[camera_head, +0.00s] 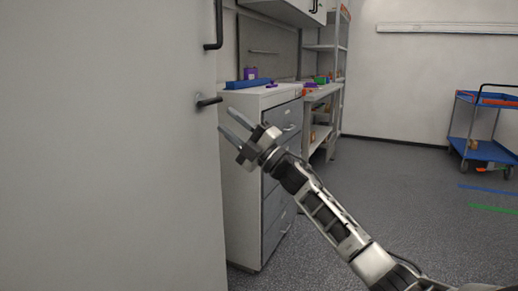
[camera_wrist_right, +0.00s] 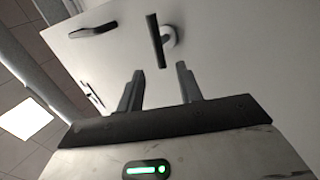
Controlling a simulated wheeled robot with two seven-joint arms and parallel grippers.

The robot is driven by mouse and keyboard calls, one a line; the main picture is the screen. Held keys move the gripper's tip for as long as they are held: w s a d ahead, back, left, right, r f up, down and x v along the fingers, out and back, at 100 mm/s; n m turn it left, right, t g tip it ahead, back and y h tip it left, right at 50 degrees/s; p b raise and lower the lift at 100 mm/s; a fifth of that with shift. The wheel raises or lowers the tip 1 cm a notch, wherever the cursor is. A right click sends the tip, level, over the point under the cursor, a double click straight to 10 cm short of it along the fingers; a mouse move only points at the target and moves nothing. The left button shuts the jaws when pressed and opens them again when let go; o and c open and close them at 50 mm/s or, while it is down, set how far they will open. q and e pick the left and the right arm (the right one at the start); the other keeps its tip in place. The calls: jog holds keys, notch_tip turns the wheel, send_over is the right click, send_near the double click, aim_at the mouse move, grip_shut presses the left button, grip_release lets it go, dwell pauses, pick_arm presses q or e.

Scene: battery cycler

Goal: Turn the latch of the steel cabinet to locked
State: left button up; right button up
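The steel cabinet (camera_head: 110,150) fills the left of the head view with a pale grey face. Its latch (camera_head: 208,101), a short black lever on a round base, sticks out near the right edge, roughly level. The latch also shows in the right wrist view (camera_wrist_right: 157,42), beyond the fingertips. A black bar handle (camera_head: 213,25) is above it, upright; it also shows in the wrist view (camera_wrist_right: 92,31). My right gripper (camera_head: 227,118) is open and empty, just below and right of the latch, apart from it. In the wrist view the fingers (camera_wrist_right: 160,70) are spread. My left gripper is not in view.
A drawer unit (camera_head: 242,190) with blue and purple items on top stands right behind the gripper. A workbench and shelf rack (camera_head: 338,60) are beyond it. A blue cart (camera_head: 485,150) stands at far right. The grey floor (camera_head: 400,200) between is open.

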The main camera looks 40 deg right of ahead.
jog(key=v, duration=0.9)
jog(key=shift+s+f, duration=0.15)
jog(key=shift+s, duration=0.1)
jog(key=shift+d, duration=0.15)
